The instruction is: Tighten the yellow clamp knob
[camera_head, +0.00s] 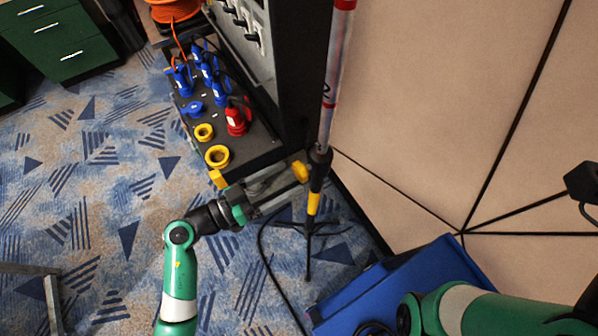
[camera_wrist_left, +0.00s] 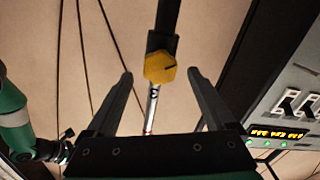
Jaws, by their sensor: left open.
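The yellow clamp knob (camera_head: 301,171) sits on the black collar of an upright stand with a silver pole (camera_head: 335,90). My left gripper (camera_head: 279,186) is open and points at the knob from the left.
A black panel (camera_head: 248,157) with blue, red and yellow connectors stands just behind my left gripper. A blue case (camera_head: 400,287) lies on the floor at lower right. The stand's tripod legs (camera_head: 309,230) and a black cable (camera_head: 270,262) are below. A beige wall (camera_head: 430,110) is at right.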

